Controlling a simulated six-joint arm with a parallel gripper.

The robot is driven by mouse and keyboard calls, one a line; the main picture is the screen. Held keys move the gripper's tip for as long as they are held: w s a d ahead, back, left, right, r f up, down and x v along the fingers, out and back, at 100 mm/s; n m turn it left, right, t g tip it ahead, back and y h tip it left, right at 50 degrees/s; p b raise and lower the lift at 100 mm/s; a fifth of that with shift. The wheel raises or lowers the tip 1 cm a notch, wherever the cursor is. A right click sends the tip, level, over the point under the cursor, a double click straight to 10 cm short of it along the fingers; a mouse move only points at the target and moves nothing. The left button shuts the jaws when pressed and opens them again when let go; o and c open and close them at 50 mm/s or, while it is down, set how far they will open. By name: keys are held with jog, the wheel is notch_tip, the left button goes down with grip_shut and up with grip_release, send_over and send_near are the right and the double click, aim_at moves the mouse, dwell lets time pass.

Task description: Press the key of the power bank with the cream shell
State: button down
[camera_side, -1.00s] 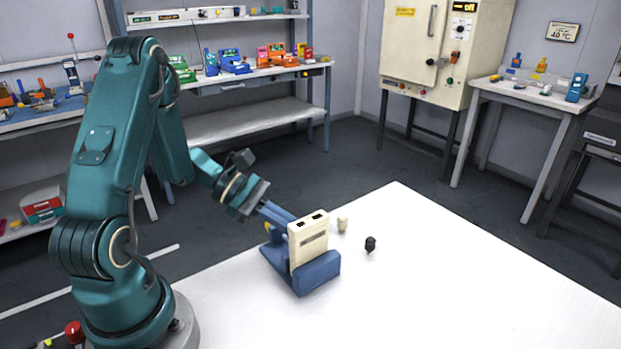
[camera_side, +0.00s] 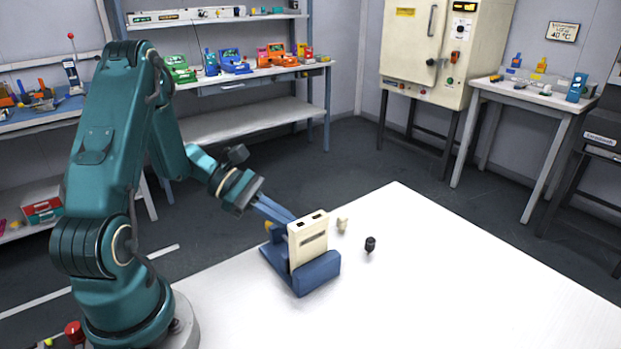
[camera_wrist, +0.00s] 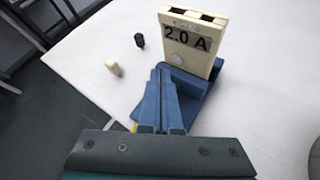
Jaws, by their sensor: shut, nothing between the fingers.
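The cream power bank (camera_side: 308,241) stands upright in a blue holder (camera_side: 318,273) on the white table. In the wrist view the power bank (camera_wrist: 193,42) shows its face marked "2.0 A", with two dark ports on top. A small round pale key (camera_wrist: 176,58) sits low on that face. My gripper (camera_wrist: 161,72) is shut and empty, its blue fingers together. The tips are in front of the marked face, a little left of and below the key in the picture. I cannot tell whether they touch anything. In the side view the tips are hidden behind the power bank.
A small cream peg-like piece (camera_side: 342,224) and a small black one (camera_side: 370,244) stand on the white table (camera_side: 430,290) beyond the holder. The table's right side is clear. Shelves and a cabinet (camera_side: 440,50) stand far behind.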

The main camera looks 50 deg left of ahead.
jog(key=shift+a, duration=2.3)
jog(key=d+r+m+g+y, duration=0.1)
jog(key=d+r+m, duration=0.2)
jog(key=m, duration=0.1)
jog(key=w+d+r+m+y, duration=0.1)
jog(key=d+r+m, duration=0.2)
jog(key=m, duration=0.2)
jog(key=d+r+m+g+y, duration=0.1)
jog(key=d+r+m, duration=0.2)
jog(key=m, duration=0.2)
jog(key=shift+w+d+r+g, duration=0.15)
jog(key=shift+d+r+g, duration=0.05)
jog(key=shift+d+g, duration=0.1)
jog(key=s+d+r+m+y, duration=0.1)
jog(key=s+d+m+y, duration=0.2)
jog(key=s, duration=1)
jog(key=m+y, duration=0.3)
jog(key=m, duration=0.2)
jog(key=shift+r+m+y, duration=0.3)
jog(key=shift+m+y, duration=0.1)
jog(key=shift+s, duration=0.1)
